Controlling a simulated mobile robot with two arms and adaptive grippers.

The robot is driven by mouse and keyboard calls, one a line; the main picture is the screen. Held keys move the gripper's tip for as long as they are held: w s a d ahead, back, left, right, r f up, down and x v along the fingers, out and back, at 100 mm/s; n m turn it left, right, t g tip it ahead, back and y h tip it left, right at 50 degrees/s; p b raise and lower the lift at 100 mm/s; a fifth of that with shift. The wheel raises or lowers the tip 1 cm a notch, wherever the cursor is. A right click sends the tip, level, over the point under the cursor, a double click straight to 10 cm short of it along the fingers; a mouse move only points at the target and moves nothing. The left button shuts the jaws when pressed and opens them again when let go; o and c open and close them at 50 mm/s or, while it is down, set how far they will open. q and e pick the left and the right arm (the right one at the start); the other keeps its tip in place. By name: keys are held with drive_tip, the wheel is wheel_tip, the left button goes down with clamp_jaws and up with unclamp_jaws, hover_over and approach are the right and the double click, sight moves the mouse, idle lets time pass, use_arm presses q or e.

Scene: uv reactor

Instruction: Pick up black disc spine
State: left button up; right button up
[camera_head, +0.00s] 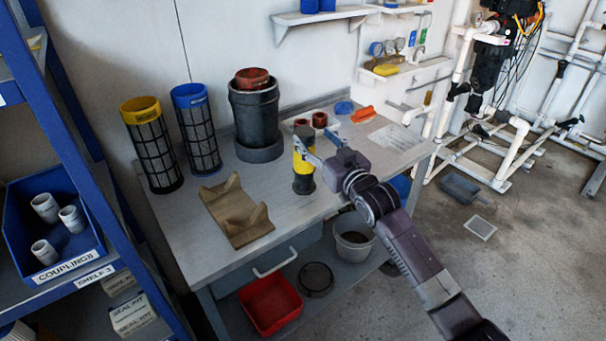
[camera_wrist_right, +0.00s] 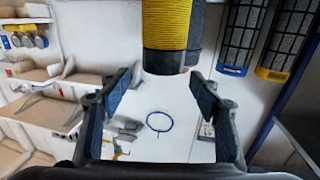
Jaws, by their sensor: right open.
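A small upright cylinder with a yellow ribbed band (camera_head: 303,163) and black ends stands on the workbench (camera_head: 205,256); it may be the black disc spine. In the right wrist view the yellow ribbed cylinder (camera_wrist_right: 167,25) appears upside down, its black end towards the fingers. My right gripper (camera_head: 312,138) is open and empty beside its upper part. In the wrist view the gripper (camera_wrist_right: 160,82) has its two fingers spread, with no visible contact with the cylinder. My left gripper is not in view.
Mesh cylinders with a yellow top (camera_head: 140,110) and a blue top (camera_head: 188,97) stand at the back left. A large black cylinder (camera_head: 255,110) stands behind. A brown cradle (camera_head: 236,212) lies in front. A blue shelf rack (camera_head: 85,150) borders the left. Orange and blue small items lie at right.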

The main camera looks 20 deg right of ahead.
sight(306, 132)
drive_tip(key=shift+w+a+f+p, duration=0.1)
drive_tip(key=shift+w+a, duration=0.15)
drive_tip(key=shift+w, duration=0.65)
drive_tip(key=shift+w+a+f+p, duration=0.1)
drive_tip(key=shift+w+a+p, duration=0.1)
drive_tip(key=shift+w, duration=0.7)
drive_tip(key=shift+w+a+f+p, duration=0.1)
drive_tip(key=shift+w+a, duration=0.15)
drive_tip(key=shift+w, duration=0.65)
drive_tip(key=shift+c, duration=0.4)
clamp_jaws()
drive_tip(key=shift+r, duration=0.15)
